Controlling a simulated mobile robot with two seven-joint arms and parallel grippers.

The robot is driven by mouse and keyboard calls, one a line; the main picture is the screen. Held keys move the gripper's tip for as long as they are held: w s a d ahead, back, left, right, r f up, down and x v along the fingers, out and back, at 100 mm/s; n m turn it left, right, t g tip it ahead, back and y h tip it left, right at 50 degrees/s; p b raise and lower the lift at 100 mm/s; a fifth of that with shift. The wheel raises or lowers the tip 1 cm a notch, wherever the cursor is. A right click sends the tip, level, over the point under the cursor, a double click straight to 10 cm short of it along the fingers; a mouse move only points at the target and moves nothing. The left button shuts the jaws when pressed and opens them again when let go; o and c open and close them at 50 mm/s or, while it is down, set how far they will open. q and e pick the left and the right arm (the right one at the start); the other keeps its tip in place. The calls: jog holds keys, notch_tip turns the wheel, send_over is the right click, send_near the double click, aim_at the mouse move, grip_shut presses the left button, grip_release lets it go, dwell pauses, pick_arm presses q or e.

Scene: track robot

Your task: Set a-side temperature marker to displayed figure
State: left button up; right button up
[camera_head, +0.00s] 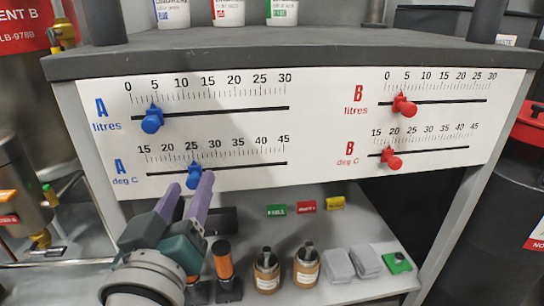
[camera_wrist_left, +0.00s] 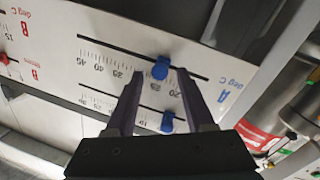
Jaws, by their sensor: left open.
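The blue A-side temperature marker (camera_head: 195,176) sits on the lower left slot of the white panel (camera_head: 320,130), near 25 on the "A deg C" scale (camera_head: 215,152). My left gripper (camera_head: 191,184) is open, its purple fingers pointing up at this marker from below. In the left wrist view the blue marker (camera_wrist_left: 160,68) shows between the two spread fingertips (camera_wrist_left: 160,74). I cannot tell whether either finger touches it. No display with a figure is visible. My right gripper is not in view.
A blue A litres marker (camera_head: 152,120) sits just above, near 5. Red B litres (camera_head: 404,105) and B temperature (camera_head: 391,159) markers are at right. The shelf below holds brown jars (camera_head: 306,267), grey boxes (camera_head: 338,264) and coloured tags (camera_head: 306,206).

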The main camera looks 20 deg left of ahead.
pick_arm(q)
jog(key=p+v, duration=0.1)
jog(key=v, duration=0.8)
jog(key=d+r+m+g+h+p, duration=0.3)
jog(key=d+r+m+h+p, duration=0.3)
jog(key=r+p, duration=0.6)
jog(key=d+r+m+g+h+p, duration=0.2)
jog(key=d+r+m+h+p, duration=0.4)
jog(key=r+p, duration=0.65)
jog(key=s+a+r+n+g+y+p, duration=0.1)
jog(key=s+a+r+g+y+p, duration=0.1)
jog(key=s+a+r+g+p, duration=0.45)
jog(key=s+a+r+g+y+p, duration=0.25)
jog(key=s+a+r+p, duration=0.2)
jog(key=r+p, duration=0.55)
notch_tip(320, 180, up, 33)
jog(key=t+p, duration=0.1)
jog(key=p, duration=3.5)
jog(key=shift+s+d+f, duration=0.2)
jog(key=shift+d, duration=0.25)
